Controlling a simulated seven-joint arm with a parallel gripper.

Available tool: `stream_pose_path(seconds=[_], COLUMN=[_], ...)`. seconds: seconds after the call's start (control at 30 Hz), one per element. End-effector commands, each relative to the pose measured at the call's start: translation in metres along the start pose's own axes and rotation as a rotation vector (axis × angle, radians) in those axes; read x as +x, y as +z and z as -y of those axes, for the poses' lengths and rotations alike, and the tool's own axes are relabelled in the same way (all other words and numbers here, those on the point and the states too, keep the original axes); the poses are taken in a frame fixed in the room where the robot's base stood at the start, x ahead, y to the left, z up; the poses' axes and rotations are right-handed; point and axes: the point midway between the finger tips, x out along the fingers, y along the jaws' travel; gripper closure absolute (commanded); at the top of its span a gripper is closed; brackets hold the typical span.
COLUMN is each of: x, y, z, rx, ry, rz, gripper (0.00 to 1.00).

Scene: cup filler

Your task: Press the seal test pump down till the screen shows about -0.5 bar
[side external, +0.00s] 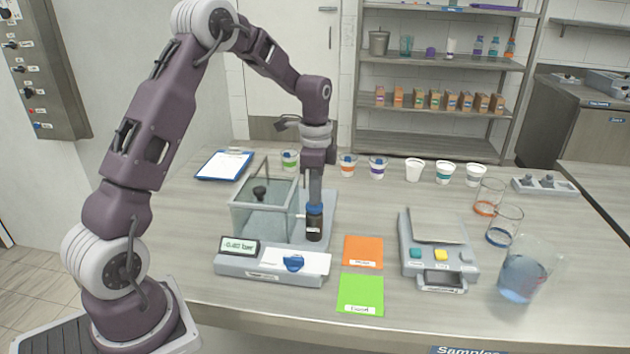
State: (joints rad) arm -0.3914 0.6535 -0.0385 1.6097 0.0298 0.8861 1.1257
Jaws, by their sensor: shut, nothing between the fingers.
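The seal tester has a clear-walled chamber (262,221) with a black knob on top and a grey base. Its screen (239,246) shows a negative value in bar that looks like about -0.4; the last digits are hard to read. The pump (314,226), a dark cylinder with a blue band near its top, stands at the chamber's right. My gripper (315,200) points straight down onto the top of the pump and is shut. It seems to touch the pump; the exact contact is hidden.
An orange card (363,251) and a green card (360,294) lie in front of the pump. A scale (438,247) stands to the right, with a jug (523,274) of blue liquid beyond it. Several cups line the back, and a clipboard (224,165) lies back left.

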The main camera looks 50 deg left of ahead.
Motion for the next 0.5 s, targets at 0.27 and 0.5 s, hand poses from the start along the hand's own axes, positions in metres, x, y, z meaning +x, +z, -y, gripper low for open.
stream_pose_path(seconds=[0.27,0.5], x=[0.006,-0.015], y=[0.001,0.001], z=[-0.002,-0.001], rx=[0.001,0.001], ry=[0.007,0.003], rz=[0.005,0.003], gripper=[1.00,1.00])
